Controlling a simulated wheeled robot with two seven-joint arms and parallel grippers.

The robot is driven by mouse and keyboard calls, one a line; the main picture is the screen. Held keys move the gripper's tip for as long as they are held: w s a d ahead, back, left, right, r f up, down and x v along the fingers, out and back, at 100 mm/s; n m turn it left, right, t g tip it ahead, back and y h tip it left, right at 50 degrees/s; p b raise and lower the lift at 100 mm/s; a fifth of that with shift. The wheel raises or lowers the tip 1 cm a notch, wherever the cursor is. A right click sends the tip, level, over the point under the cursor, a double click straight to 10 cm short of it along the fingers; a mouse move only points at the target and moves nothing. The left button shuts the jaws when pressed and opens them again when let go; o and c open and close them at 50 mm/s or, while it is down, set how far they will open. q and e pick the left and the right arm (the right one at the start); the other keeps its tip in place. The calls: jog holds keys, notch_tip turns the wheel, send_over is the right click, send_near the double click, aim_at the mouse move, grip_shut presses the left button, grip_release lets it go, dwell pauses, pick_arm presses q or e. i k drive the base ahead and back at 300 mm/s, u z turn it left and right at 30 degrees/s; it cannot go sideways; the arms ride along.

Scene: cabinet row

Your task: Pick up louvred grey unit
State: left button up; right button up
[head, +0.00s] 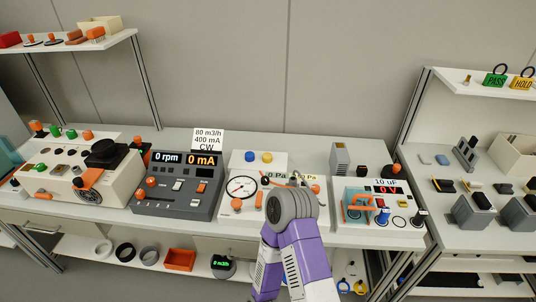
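The louvred grey unit (340,158) looks to be the small upright grey box with slatted marks on its face. It stands at the back of the long bench, on the right-hand station behind the "10 uF" panel. Nothing touches it that I can see. One of my arms, purple and white with a grey round joint, reaches up from the bottom middle, to the left of and in front of the unit. I cannot tell which arm it is. Its gripper is hidden behind the joint. My other gripper is out of the picture.
A dark control box (178,184) and a white gauge panel (243,187) stand left of the unit. The "10 uF" panel (383,208) is in front of it. A small dark block (393,170) stands to its right. A shelf post (413,105) rises further right.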

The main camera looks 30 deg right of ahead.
aim_at(339, 161)
jog(key=u, duration=1.7)
jog(key=k, duration=1.3)
jog(key=z, duration=1.55)
